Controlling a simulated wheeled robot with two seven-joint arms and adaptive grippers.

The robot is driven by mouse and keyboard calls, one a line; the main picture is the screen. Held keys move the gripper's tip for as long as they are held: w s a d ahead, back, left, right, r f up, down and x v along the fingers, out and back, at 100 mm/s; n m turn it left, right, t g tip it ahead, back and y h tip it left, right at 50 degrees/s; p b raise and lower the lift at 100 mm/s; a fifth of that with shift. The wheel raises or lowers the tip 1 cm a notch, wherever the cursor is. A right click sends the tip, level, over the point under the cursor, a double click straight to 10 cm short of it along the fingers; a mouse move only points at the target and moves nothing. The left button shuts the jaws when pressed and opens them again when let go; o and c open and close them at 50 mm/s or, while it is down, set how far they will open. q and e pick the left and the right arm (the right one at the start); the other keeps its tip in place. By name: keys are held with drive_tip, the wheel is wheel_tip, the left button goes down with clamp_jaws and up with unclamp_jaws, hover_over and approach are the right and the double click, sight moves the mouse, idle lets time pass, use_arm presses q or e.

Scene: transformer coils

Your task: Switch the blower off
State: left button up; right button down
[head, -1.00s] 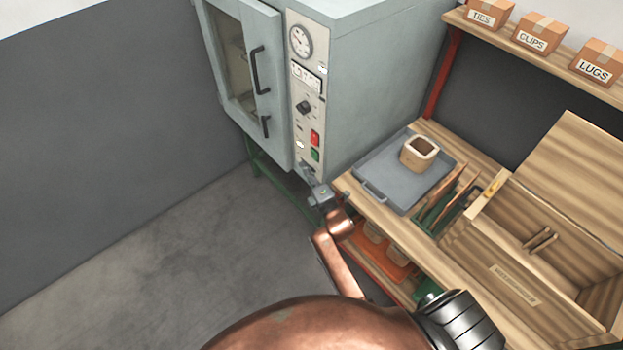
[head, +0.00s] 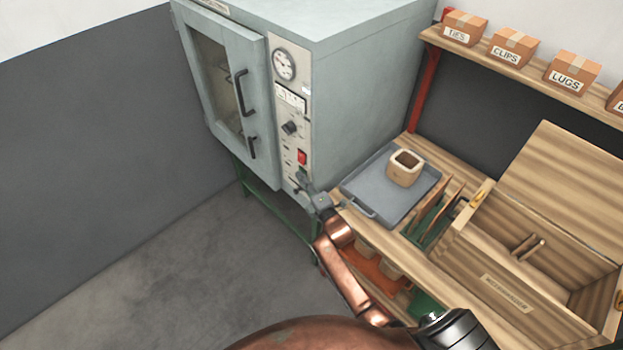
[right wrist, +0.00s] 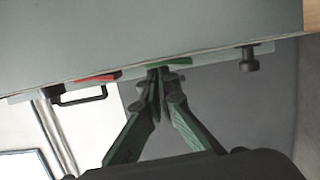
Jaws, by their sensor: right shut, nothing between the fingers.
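The grey oven's control panel (head: 290,110) carries a gauge, a dark knob (head: 290,127), a red switch (head: 302,157) and a green switch. Labels are too small to read, so I cannot tell which control is the blower's. My right gripper (head: 303,176) is shut and empty at the panel's lower part, and it hides the green switch in the head view. In the right wrist view the closed fingertips (right wrist: 156,76) are at the green switch (right wrist: 170,62), beside the red switch (right wrist: 97,77). I cannot tell whether they touch it. My left gripper is not in view.
The oven door (head: 225,100) is closed, with dark handles beside the panel. Floor to the left is clear.

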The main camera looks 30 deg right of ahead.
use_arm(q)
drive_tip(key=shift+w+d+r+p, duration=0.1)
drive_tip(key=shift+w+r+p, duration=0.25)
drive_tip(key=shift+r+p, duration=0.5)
use_arm(e)
drive_tip(key=s+a, duration=0.3)
drive_tip(key=s, duration=0.8)
drive_tip(key=shift+r, duration=0.35)
drive_tip(key=shift+s+a, duration=0.1)
drive_tip(key=shift+a, duration=0.05)
